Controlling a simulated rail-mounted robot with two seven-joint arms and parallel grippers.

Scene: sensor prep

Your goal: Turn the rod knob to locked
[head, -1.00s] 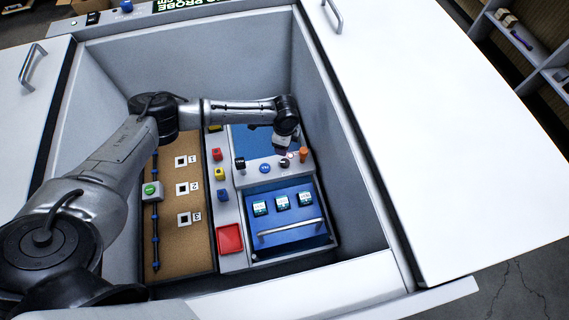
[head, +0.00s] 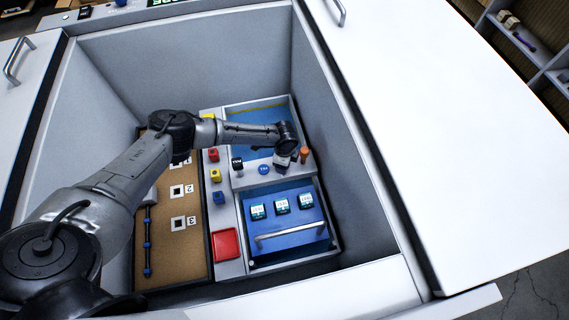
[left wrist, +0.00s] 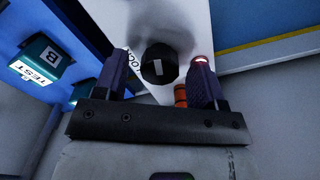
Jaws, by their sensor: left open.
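The rod knob (left wrist: 159,66) is black with a white line, on a pale panel in the left wrist view. Part of a "LOCK" label shows just left of it, partly hidden by a finger. The line runs nearly up and down in the picture. My left gripper (left wrist: 163,76) is open, with one finger on each side of the knob. I cannot tell whether the fingers touch it. In the head view my left gripper (head: 283,158) is over the panel and hides the knob. My right gripper is not in view.
An orange knob (head: 304,154) stands close beside the gripper; it also shows behind a finger in the left wrist view (left wrist: 180,94). A blue button (head: 264,169) and a black knob (head: 237,164) are to the left. A blue drawer (head: 270,228) holds labelled blocks. High walls surround everything.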

